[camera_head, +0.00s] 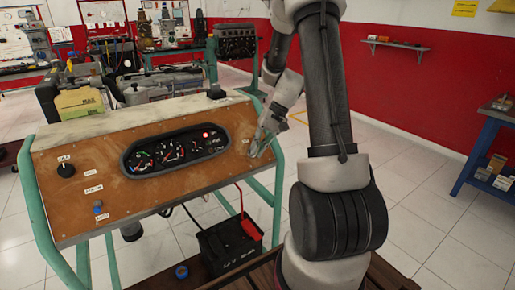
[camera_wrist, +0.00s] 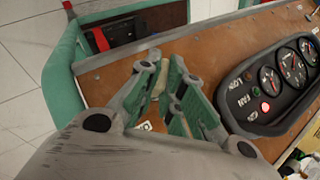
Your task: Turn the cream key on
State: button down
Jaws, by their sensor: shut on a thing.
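My gripper (camera_head: 262,140) is at the right end of the brown panel (camera_head: 110,200) of the engine trainer, beside the gauge cluster. In the wrist view my gripper (camera_wrist: 172,95) is shut on the cream key (camera_wrist: 161,79), a narrow pale strip that shows between the green-padded fingers. Most of the key is hidden by the fingers, and I cannot tell its turn angle. The black gauge cluster (camera_head: 173,151) has several dials and one lit red lamp (camera_head: 206,135), which also shows in the wrist view (camera_wrist: 265,106).
A black knob (camera_head: 66,170) and a blue switch (camera_head: 98,208) are on the panel's left. A battery (camera_head: 230,245) with a red clamp (camera_head: 250,229) stands below. A green frame (camera_head: 277,190) borders the panel. A blue workbench (camera_head: 485,150) is at far right; the floor between is clear.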

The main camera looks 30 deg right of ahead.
dwell(0.4)
jog(key=c, duration=1.6)
grip_release()
jog(key=shift+o, duration=0.2)
jog(key=v, duration=1.2)
jog(key=shift+d, duration=0.15)
